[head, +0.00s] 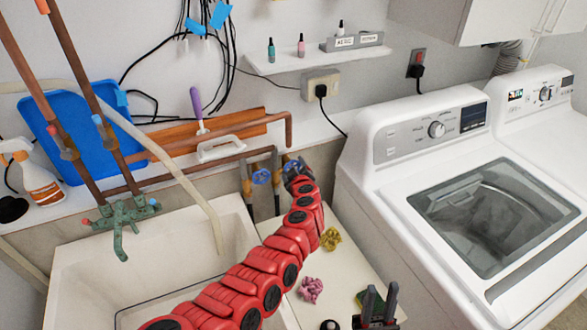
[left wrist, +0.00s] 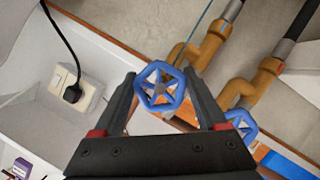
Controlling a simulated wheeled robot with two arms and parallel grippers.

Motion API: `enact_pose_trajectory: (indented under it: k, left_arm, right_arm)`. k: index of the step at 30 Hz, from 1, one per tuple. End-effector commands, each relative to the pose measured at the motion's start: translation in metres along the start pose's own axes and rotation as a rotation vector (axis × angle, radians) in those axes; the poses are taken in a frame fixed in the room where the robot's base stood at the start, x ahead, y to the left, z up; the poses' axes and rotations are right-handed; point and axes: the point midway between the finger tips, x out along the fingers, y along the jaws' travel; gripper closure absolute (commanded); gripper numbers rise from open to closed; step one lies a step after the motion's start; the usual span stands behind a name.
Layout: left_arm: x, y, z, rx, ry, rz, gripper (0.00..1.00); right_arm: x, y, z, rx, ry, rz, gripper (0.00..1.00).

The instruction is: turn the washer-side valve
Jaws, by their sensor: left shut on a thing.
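The washer-side valve is a blue star-shaped handwheel (left wrist: 160,86) on an orange-brown pipe fitting. In the left wrist view it sits between the fingers of my left gripper (left wrist: 163,110), which is shut on it. In the head view my left gripper (head: 297,172) reaches the wall behind the sink and hides most of that valve. The other blue valve (head: 261,176) is just to its left, clear of the fingers, and also shows in the left wrist view (left wrist: 241,122). My right gripper (head: 377,302) is open and empty at the bottom, right of centre.
The white washer (head: 363,190) stands to the right. The sink (head: 75,260) with its green faucet (head: 121,213) is to the left. Pink (head: 310,289) and yellow (head: 330,239) crumpled items lie on the white surface near my left arm. A wall outlet (head: 320,84) is above the valves.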

Motion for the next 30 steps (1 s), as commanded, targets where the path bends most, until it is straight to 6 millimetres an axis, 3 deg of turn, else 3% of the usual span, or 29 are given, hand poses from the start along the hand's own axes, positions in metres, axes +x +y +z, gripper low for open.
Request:
enact_pose_trajectory:
  k: [1,2,5,17,30]
  left_arm:
    - [0.0,0.0,-0.001,0.0,0.001,-0.001,0.81]
    - [0.0,-0.001,-0.001,0.0,0.001,-0.001,0.2]
    - [0.0,0.0,-0.001,0.001,0.001,-0.001,0.02]
    - [-0.006,-0.001,0.001,0.002,-0.001,0.0,0.0]
    - [-0.058,-0.002,0.001,-0.006,-0.004,-0.006,0.0]
  right_arm:
    - [0.0,0.0,0.0,0.0,0.0,0.0,0.68]
    - [0.0,0.0,0.0,0.0,0.0,0.0,0.68]
    - [0.0,0.0,0.0,0.0,0.0,0.0,0.68]
    - [0.003,0.0,0.0,0.0,0.0,0.0,0.68]
    - [0.012,0.001,-0.002,0.0,0.0,0.0,0.68]
